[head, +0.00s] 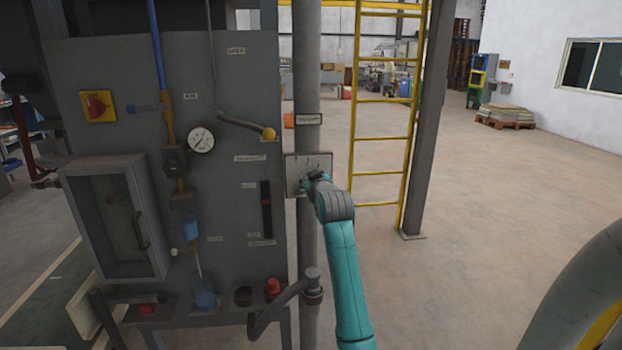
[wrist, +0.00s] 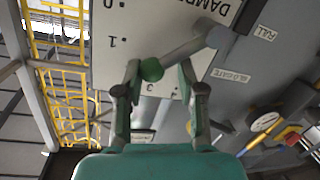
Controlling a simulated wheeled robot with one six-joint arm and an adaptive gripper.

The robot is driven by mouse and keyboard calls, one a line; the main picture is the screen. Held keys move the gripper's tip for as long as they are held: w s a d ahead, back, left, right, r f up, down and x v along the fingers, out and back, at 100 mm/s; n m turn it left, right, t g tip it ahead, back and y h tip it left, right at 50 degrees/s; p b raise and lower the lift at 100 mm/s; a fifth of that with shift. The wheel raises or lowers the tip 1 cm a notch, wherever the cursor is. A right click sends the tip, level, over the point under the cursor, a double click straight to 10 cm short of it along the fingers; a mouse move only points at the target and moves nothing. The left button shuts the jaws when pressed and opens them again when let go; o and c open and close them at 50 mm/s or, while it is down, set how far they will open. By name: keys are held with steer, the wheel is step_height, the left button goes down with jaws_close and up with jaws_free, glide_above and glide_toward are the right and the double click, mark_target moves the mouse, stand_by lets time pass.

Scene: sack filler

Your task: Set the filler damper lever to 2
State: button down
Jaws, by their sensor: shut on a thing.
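The damper plate (wrist: 122,22) is a white board with black marks; its "DAMPER" lettering is partly cut off at the top of the wrist view. In the head view my gripper (head: 314,178) covers the lever in front of the plate (head: 294,163).
The plate is by a grey vertical post (head: 307,80) beside the grey filler panel (head: 110,60). The panel carries a gauge (head: 200,140), a yellow-knobbed lever (head: 268,132) and a red knob (head: 97,104). A yellow ladder (head: 384,100) stands right of the post. Floor to the right is open.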

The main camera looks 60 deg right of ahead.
steer(key=shift+w+f, duration=0.1)
steer(key=shift+f, duration=0.55)
steer(key=c, duration=0.6)
jaws_free()
steer(key=shift+c, duration=0.2)
steer(key=shift+r, duration=0.2)
steer(key=shift+r, duration=0.1)
steer(key=v, duration=1.2)
